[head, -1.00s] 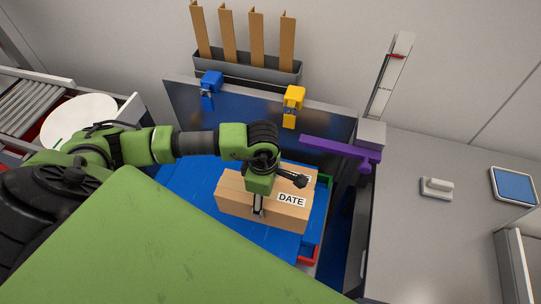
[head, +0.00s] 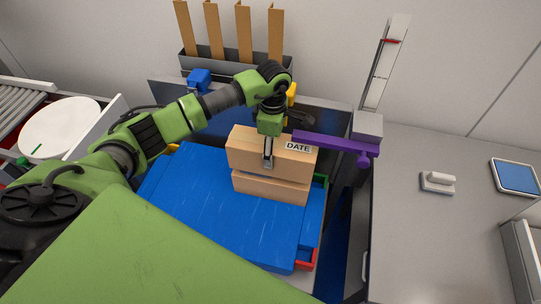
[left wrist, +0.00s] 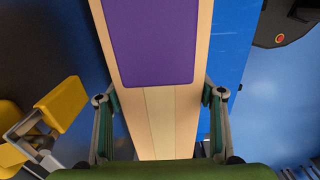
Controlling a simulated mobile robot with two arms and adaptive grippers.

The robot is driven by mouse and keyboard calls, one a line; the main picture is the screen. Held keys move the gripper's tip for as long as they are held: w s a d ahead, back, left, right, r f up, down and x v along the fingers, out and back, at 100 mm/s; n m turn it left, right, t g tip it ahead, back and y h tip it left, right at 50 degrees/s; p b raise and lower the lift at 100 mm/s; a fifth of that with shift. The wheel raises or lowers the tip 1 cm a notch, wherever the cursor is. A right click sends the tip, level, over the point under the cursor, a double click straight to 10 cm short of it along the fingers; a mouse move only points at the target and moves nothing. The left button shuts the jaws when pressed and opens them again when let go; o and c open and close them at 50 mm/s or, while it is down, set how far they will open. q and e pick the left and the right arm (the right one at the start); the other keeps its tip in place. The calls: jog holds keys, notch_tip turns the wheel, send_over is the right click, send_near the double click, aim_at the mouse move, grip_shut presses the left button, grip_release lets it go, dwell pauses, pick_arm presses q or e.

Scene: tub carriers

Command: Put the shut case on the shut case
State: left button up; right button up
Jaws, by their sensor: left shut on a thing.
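My left gripper (head: 268,160) is shut on a tan cardboard case (head: 245,148) with a white DATE label on its side. The case is shut and held level. In the left wrist view the held case (left wrist: 160,120) lies between the two fingers, with a purple patch over its upper part. A second tan case (head: 270,188) shows directly below it in the head view, sitting on the blue surface. The held case hides its top, so I cannot tell whether the two touch. My right gripper is in neither view.
A purple bar (head: 335,144) reaches out close to the right end of the held case. The blue surface (head: 200,205) is bare to the left. Yellow (head: 291,92) and blue (head: 199,78) clips stand on the panel behind. A grey counter (head: 420,225) lies right.

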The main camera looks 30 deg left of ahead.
pick_arm(q)
jog(key=shift+w+f+b, duration=0.1)
jog(key=shift+f+b, duration=0.75)
jog(key=shift+f, duration=0.7)
jog(key=shift+f, duration=0.15)
jog(key=o, duration=2.1)
jog(key=shift+f, duration=0.1)
jog(key=shift+s, duration=0.2)
jog(key=shift+r, duration=0.25)
notch_tip(320, 180, up, 12)
jog(key=shift+f+b, duration=0.1)
jog(key=shift+b, duration=0.75)
